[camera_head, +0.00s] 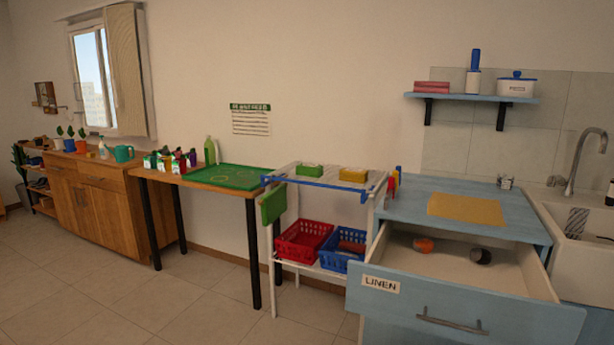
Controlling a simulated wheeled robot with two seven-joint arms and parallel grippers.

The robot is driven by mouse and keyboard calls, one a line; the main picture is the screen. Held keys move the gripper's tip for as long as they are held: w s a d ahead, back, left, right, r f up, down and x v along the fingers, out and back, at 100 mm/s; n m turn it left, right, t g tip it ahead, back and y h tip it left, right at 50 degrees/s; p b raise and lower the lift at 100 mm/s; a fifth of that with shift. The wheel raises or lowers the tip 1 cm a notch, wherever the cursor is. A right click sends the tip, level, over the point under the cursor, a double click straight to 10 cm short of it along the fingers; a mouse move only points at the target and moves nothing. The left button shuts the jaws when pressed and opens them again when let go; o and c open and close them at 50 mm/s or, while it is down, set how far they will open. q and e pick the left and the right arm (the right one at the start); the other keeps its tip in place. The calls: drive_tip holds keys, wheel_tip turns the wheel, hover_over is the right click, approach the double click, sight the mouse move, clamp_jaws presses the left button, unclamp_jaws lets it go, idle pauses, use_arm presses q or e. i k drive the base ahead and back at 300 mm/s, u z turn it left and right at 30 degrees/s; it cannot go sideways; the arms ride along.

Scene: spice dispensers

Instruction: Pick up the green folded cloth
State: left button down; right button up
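A small green folded cloth (309,170) appears to lie flat on the top shelf of the white cart (290,256), towards its left. A similar yellow folded cloth (354,174) lies to its right on the same shelf, with a gap between them. A larger green cloth or panel (273,204) hangs at the cart's left end. Neither of my grippers shows in the head view.
A blue rail (320,182) runs along the cart's front top edge. Red (302,240) and blue (343,249) baskets sit below. Right of the cart, a drawer labelled LINEN (455,305) stands open, holding an orange and a dark roll. Floor (200,300) at front left is clear.

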sight(309, 170)
drive_tip(key=u, duration=0.8)
drive_tip(key=i, duration=1.6)
drive_tip(key=z, duration=0.25)
